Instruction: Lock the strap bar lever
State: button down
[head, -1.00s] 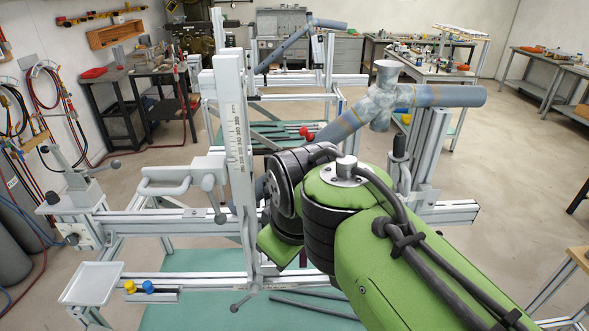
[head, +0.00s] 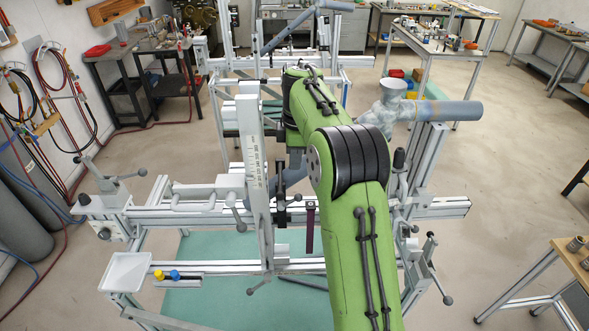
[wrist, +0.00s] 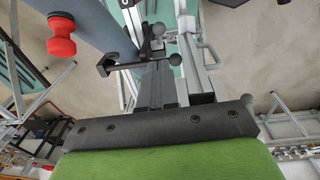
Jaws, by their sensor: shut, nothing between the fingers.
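My gripper shows in the wrist view as two grey fingers (wrist: 160,82) shut together beyond the black, bolted edge of the green hand. Nothing is between them. Just past the fingertips lies a black lever-like bar (wrist: 128,64) with a grey ball near its right end. I cannot tell if the fingertips touch it, or whether it is the strap bar's lever. In the head view the gripper is hidden behind my green arm and the jig's upright. A dark reddish bar (head: 310,230) hangs upright by the jig's front rail, beside my arm.
A tall scaled upright (head: 257,180) stands left of my arm. A grey tube (head: 448,110) sits on the right support. A red knob (wrist: 61,36) is at upper left in the wrist view. A white tray (head: 125,272) is at the front left.

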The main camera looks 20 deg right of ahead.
aim_at(297, 196)
jog(key=f, duration=0.5)
jog(key=f+b, duration=0.1)
jog(key=f, duration=0.3)
jog(key=shift+w+a+f, duration=0.15)
jog(key=shift+w+f, duration=0.05)
jog(key=shift+f, duration=0.2)
jog(key=shift+f+b, duration=0.15)
jog(key=shift+b, duration=0.2)
jog(key=shift+s+d+y+b, duration=0.15)
jog(key=shift+d+y+b, duration=0.15)
jog(key=shift+d+y, duration=0.1)
jog(key=shift+s+d+f+t+y+b, duration=0.1)
jog(key=shift+d+f+t+y+b, duration=0.1)
jog(key=shift+t+y+b, duration=0.15)
